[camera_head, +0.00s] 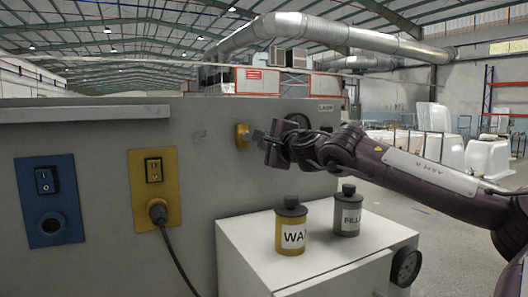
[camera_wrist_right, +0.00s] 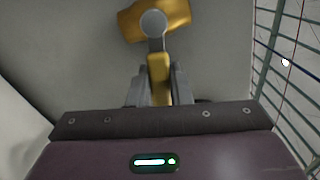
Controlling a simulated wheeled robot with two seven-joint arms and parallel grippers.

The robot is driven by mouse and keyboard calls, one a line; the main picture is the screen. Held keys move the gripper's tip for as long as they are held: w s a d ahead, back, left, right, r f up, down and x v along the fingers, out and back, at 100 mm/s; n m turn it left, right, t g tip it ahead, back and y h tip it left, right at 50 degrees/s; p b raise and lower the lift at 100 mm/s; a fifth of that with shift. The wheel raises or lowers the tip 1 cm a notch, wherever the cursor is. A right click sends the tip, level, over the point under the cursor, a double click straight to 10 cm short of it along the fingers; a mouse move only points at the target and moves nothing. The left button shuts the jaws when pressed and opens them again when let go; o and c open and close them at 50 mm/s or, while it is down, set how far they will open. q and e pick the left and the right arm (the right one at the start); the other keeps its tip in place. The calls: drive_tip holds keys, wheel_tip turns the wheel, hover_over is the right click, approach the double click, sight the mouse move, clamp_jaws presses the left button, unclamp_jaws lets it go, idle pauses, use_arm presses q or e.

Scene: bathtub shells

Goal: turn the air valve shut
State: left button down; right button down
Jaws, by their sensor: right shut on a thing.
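The air valve is a small yellow fitting (camera_head: 242,133) on the grey wall panel, left of my right gripper in the head view. In the right wrist view its brass body (camera_wrist_right: 180,14) lies across the top, with a round grey hub (camera_wrist_right: 153,23) in front. A yellow lever handle (camera_wrist_right: 159,72) extends from the hub toward my gripper. My right gripper (camera_head: 258,137) is shut on this handle; its grey fingers (camera_wrist_right: 155,88) stand on both sides of it. The handle's near end is hidden by the gripper body. My left gripper is not in view.
A yellow WAX bottle (camera_head: 291,228) and a grey filler bottle (camera_head: 347,213) stand on a white cabinet (camera_head: 330,255) below my right arm. A blue switch plate (camera_head: 47,200) and a yellow switch plate (camera_head: 155,188) with a plugged-in cable are at left. A wire grid (camera_wrist_right: 288,70) is at right.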

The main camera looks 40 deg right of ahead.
drive_tip(key=shift+r+n+b, duration=0.25)
drive_tip(key=shift+n+b, duration=0.15)
drive_tip(key=shift+n, duration=0.3)
drive_tip(key=shift+r+n+b, duration=0.25)
drive_tip(key=shift+n+b, duration=0.1)
drive_tip(key=shift+n, duration=0.35)
drive_tip(key=shift+r, duration=0.1)
drive_tip(key=c, duration=1.3)
unclamp_jaws()
drive_tip(key=shift+s, duration=0.15)
drive_tip(key=b+v, duration=0.3)
drive_tip(key=v, duration=0.4)
drive_tip(key=shift+s+b, duration=0.25)
drive_tip(key=shift+b, duration=0.15)
